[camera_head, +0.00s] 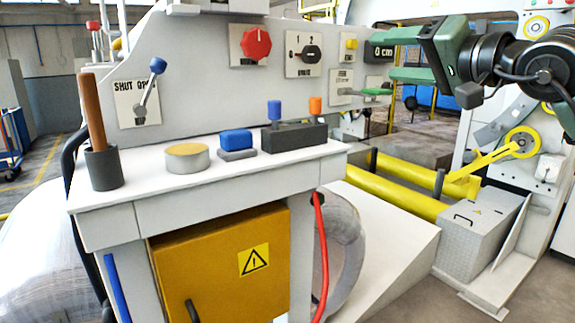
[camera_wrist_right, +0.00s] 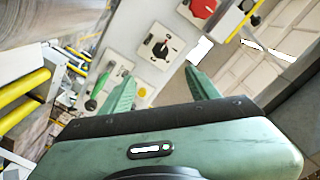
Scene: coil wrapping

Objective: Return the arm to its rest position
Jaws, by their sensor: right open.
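My right gripper (camera_head: 392,54) comes in from the right in the head view, dark and green, in front of the right end of the control panel (camera_head: 205,60). Its two green fingers are apart with nothing between them. In the right wrist view the fingers of the gripper (camera_wrist_right: 158,74) are also spread and empty, pointing towards the panel. The black rotary switch (camera_wrist_right: 160,47) shows beyond the gap, apart from the fingers. The green-handled lever (camera_head: 372,92) is just below the gripper in the head view. My left gripper is not in view.
A white shelf (camera_head: 140,190) holds a brown-handled tool in a cup (camera_head: 102,167), a round tin (camera_head: 187,157), a blue block (camera_head: 235,139) and a dark holder (camera_head: 293,137). Yellow rollers (camera_head: 400,193) and a grey metal box (camera_head: 480,235) stand right of it.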

